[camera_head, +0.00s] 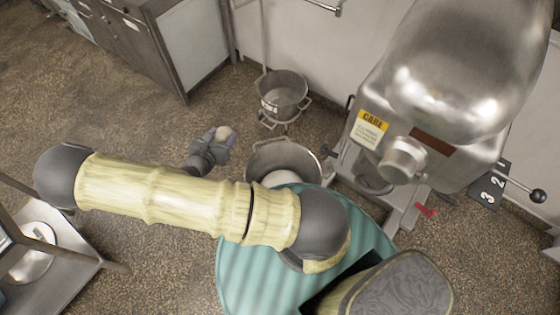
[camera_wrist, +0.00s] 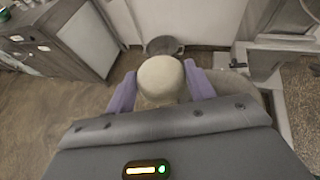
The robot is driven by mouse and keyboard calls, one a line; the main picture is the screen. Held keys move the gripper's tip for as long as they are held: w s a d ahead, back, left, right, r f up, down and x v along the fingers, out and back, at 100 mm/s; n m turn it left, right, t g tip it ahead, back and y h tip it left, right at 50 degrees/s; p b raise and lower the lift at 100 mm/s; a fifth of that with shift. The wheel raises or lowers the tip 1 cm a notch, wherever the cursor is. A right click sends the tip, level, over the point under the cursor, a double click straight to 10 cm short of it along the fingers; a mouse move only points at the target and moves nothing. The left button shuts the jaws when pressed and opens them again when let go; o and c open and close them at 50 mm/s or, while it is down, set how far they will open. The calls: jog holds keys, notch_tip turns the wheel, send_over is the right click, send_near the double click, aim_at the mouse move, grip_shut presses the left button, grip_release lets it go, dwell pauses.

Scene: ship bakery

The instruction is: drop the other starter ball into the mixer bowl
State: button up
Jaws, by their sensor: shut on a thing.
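My gripper (camera_head: 228,139) is shut on a pale, cream-coloured starter ball (camera_head: 224,132). In the wrist view the ball (camera_wrist: 161,80) sits between the two purple fingers of my gripper (camera_wrist: 160,86). My gripper is in the air to the left of the mixer bowl (camera_head: 300,152), apart from it. The metal bowl stands beside the mixer, and my arm hides part of its near side. Something pale shows inside the bowl; I cannot tell what it is. The large steel mixer (camera_head: 450,60) with a yellow label is at the right.
A second metal bowl (camera_head: 281,88) with handles stands behind the mixer bowl, near the wall. A steel cabinet (camera_head: 165,40) is at the back left. A metal shelf unit (camera_head: 75,268) is at the lower left. Open speckled floor (camera_head: 130,115) lies left of my gripper.

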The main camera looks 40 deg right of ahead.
jog(key=s+d+f+m+g+h+b, duration=0.1)
jog(key=s+d+f+m+g+b, duration=0.1)
jog(key=d+f+b, duration=0.4)
jog(key=s+d+f+m+g+h+b, duration=0.1)
jog(key=d+f+m+g+b, duration=0.3)
jog(key=f+b, duration=0.9)
jog(key=s+d+f+m+g+b, duration=0.3)
jog(key=d+f+b, duration=0.5)
jog(key=b, duration=1)
jog(key=shift+d+f+g+h+b, duration=0.4)
jog(key=shift+f+g, duration=0.1)
jog(key=shift+f, duration=0.35)
jog(key=shift+a, duration=0.1)
notch_tip(320, 180, down, 6)
jog(key=b, duration=0.5)
